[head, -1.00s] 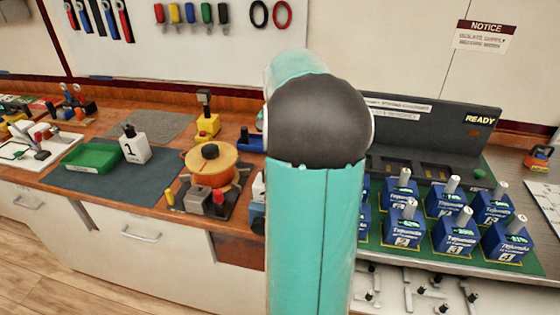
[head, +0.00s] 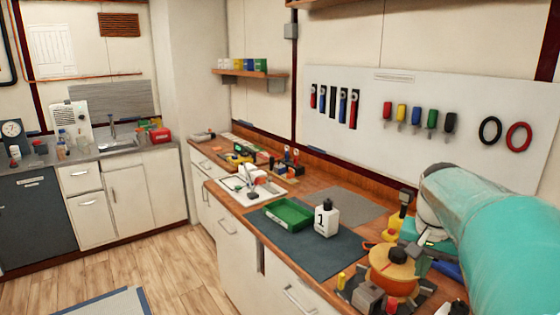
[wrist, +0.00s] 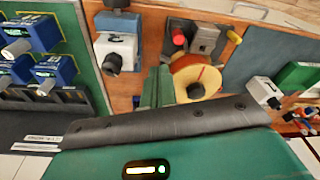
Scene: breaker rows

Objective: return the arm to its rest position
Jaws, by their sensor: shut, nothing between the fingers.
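My arm (head: 500,235) comes in at the right edge of the head view as a teal link, bent over the workbench. My gripper (wrist: 159,70) shows in the wrist view as two green fingers side by side, shut with nothing between them. In that view the fingers lie in front of the wooden bench, beside the orange round device (wrist: 196,82). Contact between the fingers and the device cannot be told.
Blue breakers (wrist: 30,32) stand on a green board at the wrist view's left. A green tray (head: 286,213) and a white bottle marked 1 (head: 326,217) sit on the dark mat (head: 330,252). A sink counter (head: 125,150) is at the far left. The wooden floor (head: 180,270) there is open.

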